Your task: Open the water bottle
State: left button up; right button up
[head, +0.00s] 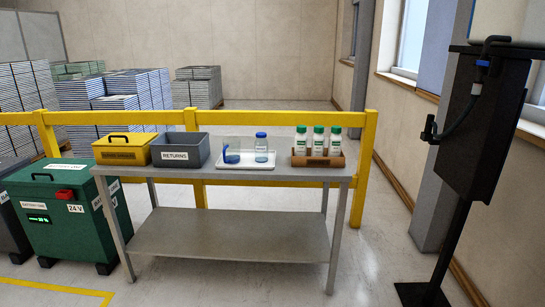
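A small clear bottle with a blue cap (261,149) stands upright on a white tray (245,167) on the grey metal table (220,178). I take it to be the water bottle; its cap looks to be on. Left of it on the same tray is a clear item with a blue ring-like part (232,156), too small to make out. Three white bottles with green caps (318,141) stand in a brown rack (318,160) to the right. Neither of my grippers shows in the head view.
A grey bin marked RETURNS (179,153) and a yellow box (124,149) stand at the table's left. A yellow rail (290,117) runs behind. A green 24 V unit (72,215) is at left, a black stand (470,150) at right. Floor before the table is clear.

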aim_at(261, 145)
jog(key=i, duration=2.2)
